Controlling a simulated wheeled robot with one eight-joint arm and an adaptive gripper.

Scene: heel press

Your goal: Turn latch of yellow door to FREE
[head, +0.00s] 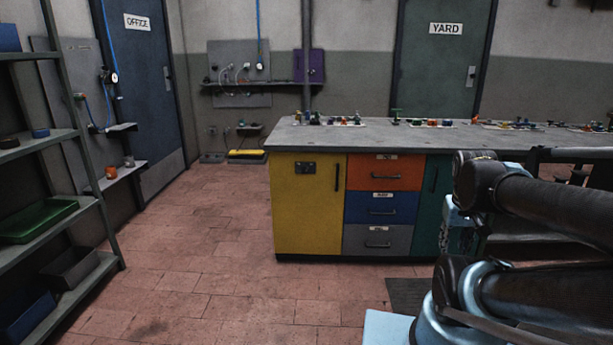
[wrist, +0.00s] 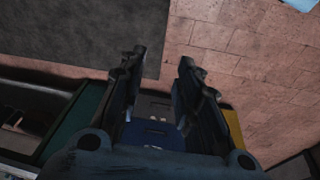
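The yellow door (head: 308,215) is on the left front of the workbench cabinet and looks closed. A small dark latch plate (head: 305,168) sits near its top; its setting is too small to read. A dark vertical handle (head: 337,177) is at the door's right edge. In the wrist view the yellow door (wrist: 234,130) shows as a strip beyond the right finger. My gripper (wrist: 160,72) is open and empty, its two fingers apart, well away from the latch. In the head view my arm is at the right and the gripper's fingers cannot be made out.
Right of the yellow door are orange (head: 385,173), blue (head: 384,208) and grey (head: 378,240) drawers, then a green door (head: 431,205). The benchtop (head: 290,135) holds several small items. A shelf rack (head: 60,150) stands at the left. The tiled floor (head: 200,270) before the yellow door is clear.

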